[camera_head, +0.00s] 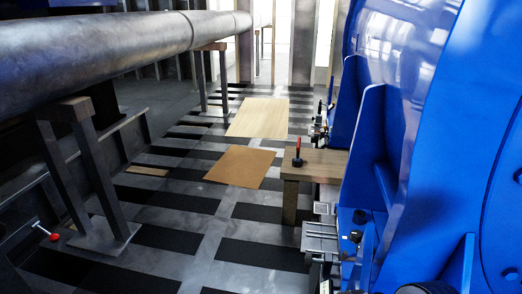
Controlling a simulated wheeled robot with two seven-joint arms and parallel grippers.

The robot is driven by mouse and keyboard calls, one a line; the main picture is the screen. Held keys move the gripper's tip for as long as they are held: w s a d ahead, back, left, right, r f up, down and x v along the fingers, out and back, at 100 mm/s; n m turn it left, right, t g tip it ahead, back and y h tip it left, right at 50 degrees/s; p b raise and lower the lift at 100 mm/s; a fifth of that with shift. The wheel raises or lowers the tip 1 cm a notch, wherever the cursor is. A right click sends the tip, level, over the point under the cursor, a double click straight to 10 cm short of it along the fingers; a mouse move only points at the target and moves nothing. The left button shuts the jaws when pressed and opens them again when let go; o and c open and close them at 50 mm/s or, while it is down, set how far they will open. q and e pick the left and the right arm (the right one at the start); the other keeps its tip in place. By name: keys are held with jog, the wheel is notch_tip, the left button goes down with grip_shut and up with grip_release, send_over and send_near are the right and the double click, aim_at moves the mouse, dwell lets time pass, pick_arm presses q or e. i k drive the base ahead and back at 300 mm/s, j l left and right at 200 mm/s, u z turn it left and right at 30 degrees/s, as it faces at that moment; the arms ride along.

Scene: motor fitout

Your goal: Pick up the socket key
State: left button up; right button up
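A small upright tool with a red handle and a dark lower part (298,152) stands on the near end of a wooden bench (316,162), right of the picture's middle. A second small item, with a red end and a pale, thin shaft (45,233), shows at the far left near the floor. Both are too small to tell for sure which one is the socket key. Neither of my grippers is in view, and nothing is seen touching either item.
A large blue motor housing (430,110) fills the right side. Metal fittings (322,236) sit at its foot. A thick grey pipe (90,45) on stands (95,180) runs along the left. Flat wooden sheets (240,167) lie on the striped floor. The middle aisle is open.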

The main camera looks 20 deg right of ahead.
aim_at(297, 161)
jog(key=i+j, duration=0.2)
jog(key=i, duration=0.15)
jog(key=i+j, duration=0.15)
jog(key=i, duration=0.25)
jog(key=i+j, duration=0.2)
jog(key=i, duration=0.15)
jog(key=i+z, duration=0.25)
jog(key=z, duration=0.2)
jog(key=i+j+z, duration=0.1)
jog(key=i+z, duration=0.2)
jog(key=z, duration=0.15)
jog(key=i+j+z, duration=0.15)
jog(key=z, duration=0.3)
jog(key=i+j+z, duration=0.15)
jog(key=z, duration=0.3)
jog(key=i+j+z, duration=0.25)
jog(key=z, duration=0.15)
jog(key=i+j+z, duration=0.2)
jog(key=j+z, duration=0.25)
jog(key=i+j+z, duration=0.15)
jog(key=z, duration=0.3)
jog(key=j+z, duration=0.7)
jog(key=j, duration=0.25)
jog(key=i, duration=0.05)
